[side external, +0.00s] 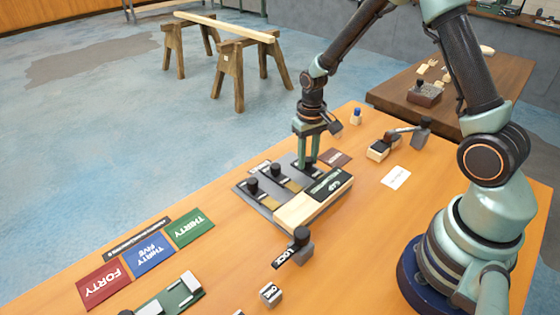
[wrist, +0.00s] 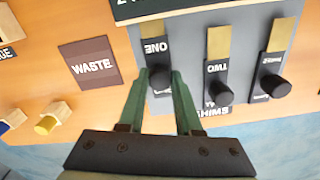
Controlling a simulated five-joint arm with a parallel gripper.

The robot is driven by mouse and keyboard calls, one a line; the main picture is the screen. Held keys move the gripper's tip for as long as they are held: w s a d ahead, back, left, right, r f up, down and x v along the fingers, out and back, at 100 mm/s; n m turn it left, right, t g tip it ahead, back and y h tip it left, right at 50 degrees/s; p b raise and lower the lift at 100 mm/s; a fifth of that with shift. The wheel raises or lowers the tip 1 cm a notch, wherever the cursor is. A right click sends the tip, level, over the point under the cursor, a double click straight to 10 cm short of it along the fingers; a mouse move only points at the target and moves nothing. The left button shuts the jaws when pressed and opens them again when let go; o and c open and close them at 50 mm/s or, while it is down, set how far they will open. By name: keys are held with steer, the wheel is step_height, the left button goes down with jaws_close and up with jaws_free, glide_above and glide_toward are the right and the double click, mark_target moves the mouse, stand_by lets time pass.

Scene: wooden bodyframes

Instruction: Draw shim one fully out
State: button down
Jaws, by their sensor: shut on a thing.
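Shim one (wrist: 155,47) is a black piece marked ONE with a round black knob (wrist: 160,80). My gripper (wrist: 161,77) is shut on that knob, one green finger on each side; in the side view my gripper (side external: 308,158) points down at the far end of the grey plate (side external: 240,187). Shim two (wrist: 218,75) and shim three (wrist: 268,65) lie beside shim one, each with a knob and a bare brass strip toward the block.
A pale wooden block with a black top (side external: 328,184) borders the plate. A brown WASTE mat (wrist: 90,61) lies beside shim one. A LOCK lever (side external: 300,246) stands nearer the camera. Coloured number cards (side external: 148,254) lie at left. Bare table lies between cards and plate.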

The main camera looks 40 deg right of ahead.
mark_target(295, 160)
steer(key=shift+w, duration=2.35)
steer(key=c, duration=0.6)
jaws_free()
steer(key=shift+s, duration=0.1)
steer(key=shift+r, duration=0.15)
step_height(295, 160, up, 12)
steer(key=shift+f, duration=0.1)
